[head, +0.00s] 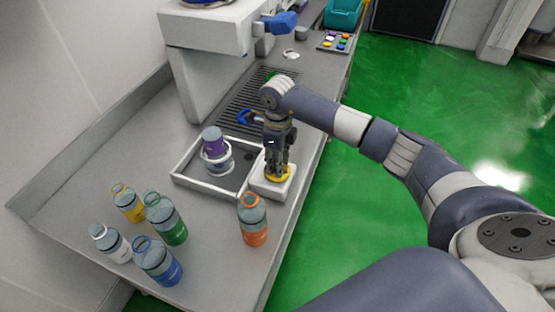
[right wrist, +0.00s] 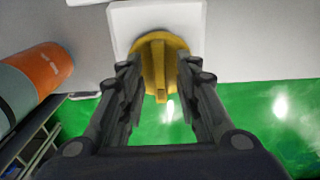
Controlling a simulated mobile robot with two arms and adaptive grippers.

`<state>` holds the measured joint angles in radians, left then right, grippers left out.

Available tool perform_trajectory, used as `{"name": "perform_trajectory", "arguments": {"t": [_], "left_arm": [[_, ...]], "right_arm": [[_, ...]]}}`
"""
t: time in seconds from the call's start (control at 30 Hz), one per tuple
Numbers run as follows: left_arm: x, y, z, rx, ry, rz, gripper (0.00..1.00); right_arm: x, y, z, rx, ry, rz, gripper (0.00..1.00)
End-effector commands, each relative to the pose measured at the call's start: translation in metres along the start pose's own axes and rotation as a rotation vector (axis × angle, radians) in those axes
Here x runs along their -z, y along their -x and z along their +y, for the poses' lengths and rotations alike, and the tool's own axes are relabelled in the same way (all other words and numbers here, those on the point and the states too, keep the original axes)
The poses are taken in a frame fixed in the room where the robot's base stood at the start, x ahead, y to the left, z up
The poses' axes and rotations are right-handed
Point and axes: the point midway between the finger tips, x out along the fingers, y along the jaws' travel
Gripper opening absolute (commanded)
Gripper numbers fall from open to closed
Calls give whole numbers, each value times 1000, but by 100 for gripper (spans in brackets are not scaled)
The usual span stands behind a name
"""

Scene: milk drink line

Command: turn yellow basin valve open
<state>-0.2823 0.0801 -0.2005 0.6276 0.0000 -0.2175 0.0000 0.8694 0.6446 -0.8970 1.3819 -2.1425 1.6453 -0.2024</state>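The yellow valve (head: 278,173) is a round knob with a raised bar, on top of a white block (head: 272,191) at the right side of the basin (head: 207,186). My right gripper (head: 278,163) points down over the valve. In the right wrist view, the valve (right wrist: 160,60) sits between the two fingertips of my right gripper (right wrist: 158,72). The fingers are apart, one on each side of the bar, with gaps visible beside it. Whether a fingertip touches the knob's rim is unclear. My left gripper is out of view.
An orange bottle (head: 253,220) stands close in front of the white block. Yellow, green, white and blue bottles stand at the front left. The counter's right edge is near the block, with green floor beyond.

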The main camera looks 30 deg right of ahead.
Motion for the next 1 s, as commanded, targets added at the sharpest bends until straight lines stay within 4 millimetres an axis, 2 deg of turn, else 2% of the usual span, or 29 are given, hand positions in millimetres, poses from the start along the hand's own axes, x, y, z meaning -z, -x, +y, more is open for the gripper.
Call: {"name": "perform_trajectory", "arguments": {"t": [0.07, 0.2, 0.4, 0.67, 0.8, 1.0], "left_arm": [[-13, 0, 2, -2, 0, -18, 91], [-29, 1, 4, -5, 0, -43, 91], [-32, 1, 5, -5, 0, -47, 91], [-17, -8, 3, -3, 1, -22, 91], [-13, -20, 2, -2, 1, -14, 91], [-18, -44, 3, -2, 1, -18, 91]], "right_arm": [[0, 0, 0, 0, 0, 0, 29], [0, 0, 0, 0, 0, -1, 0], [0, 1, 0, 0, 0, -1, 0], [0, -1, -1, 2, 45, -2, 0], [0, -2, -2, 4, 119, -2, 0], [0, -4, -2, 6, 279, -2, 0]]}}
